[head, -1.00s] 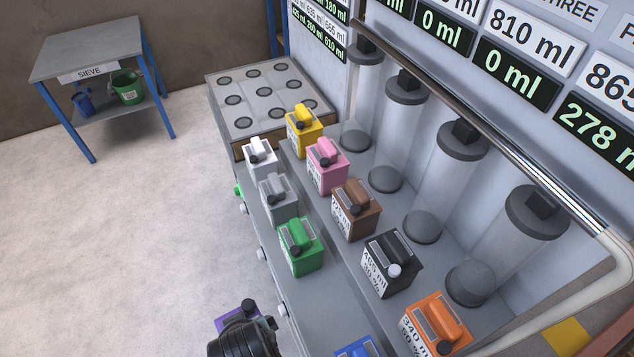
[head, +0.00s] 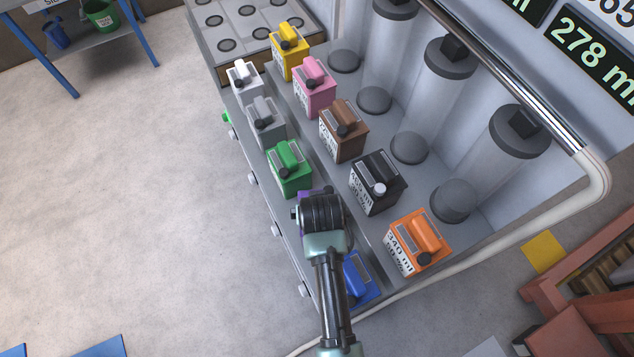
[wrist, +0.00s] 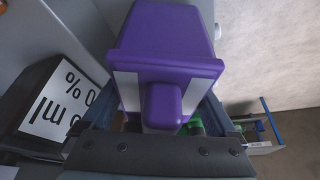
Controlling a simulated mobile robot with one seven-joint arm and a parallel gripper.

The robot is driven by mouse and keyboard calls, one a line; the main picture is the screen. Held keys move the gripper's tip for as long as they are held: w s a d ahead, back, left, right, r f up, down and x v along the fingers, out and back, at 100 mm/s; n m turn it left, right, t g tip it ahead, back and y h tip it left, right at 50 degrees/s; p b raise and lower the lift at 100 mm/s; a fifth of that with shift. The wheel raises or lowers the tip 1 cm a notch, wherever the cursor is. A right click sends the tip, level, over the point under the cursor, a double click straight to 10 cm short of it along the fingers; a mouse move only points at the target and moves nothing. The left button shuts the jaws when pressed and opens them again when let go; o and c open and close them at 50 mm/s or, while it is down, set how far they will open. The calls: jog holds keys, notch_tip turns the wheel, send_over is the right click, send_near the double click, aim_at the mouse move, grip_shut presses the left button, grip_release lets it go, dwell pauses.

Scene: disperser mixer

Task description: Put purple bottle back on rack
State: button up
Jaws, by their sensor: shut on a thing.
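The purple bottle (head: 303,199) is mostly hidden under my gripper (head: 322,212) in the head view. In the wrist view the purple bottle (wrist: 166,45) fills the top middle, with its handle between the fingers of my gripper (wrist: 166,108), which is shut on it. The bottle is over the lower step of the rack (head: 262,188), between the green bottle (head: 288,170) and the blue bottle (head: 358,280). I cannot tell whether its base touches the rack.
The black bottle (head: 378,183) stands close on the upper step; its label shows in the wrist view. An orange bottle (head: 418,243) is on the same step to the right. Clear cylinders (head: 445,85) and a metal rail (head: 505,75) stand behind. Open floor lies left.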

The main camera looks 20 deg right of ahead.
jog(key=shift+f, duration=0.85)
jog(key=shift+f, duration=0.15)
jog(key=o, duration=1.1)
jog(key=v, duration=1.2)
